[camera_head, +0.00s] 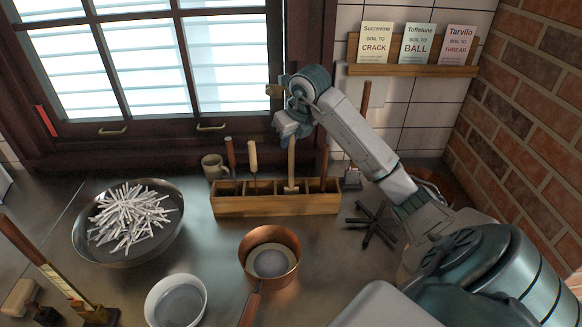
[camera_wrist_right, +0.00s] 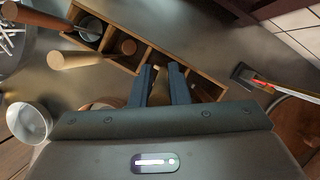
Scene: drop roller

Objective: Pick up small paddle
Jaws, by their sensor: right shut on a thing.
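The small paddle (camera_head: 291,170) is a pale wooden stick standing upright in a compartment of the wooden tool box (camera_head: 276,207). My right gripper (camera_head: 291,137) is above the box, shut on the upper end of the paddle. In the right wrist view, both dark fingers of the right gripper (camera_wrist_right: 162,82) press on the sides of the tan handle (camera_wrist_right: 160,92). My left gripper is not in view.
Other handled tools, one with a red-brown handle (camera_head: 229,152) and one with a pale handle (camera_head: 252,155), stand in the box. A copper pan (camera_head: 284,277), a white bowl (camera_head: 152,306) and a large bowl of white sticks (camera_head: 82,240) stand nearby. Dark rods (camera_head: 371,224) lie right of the box.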

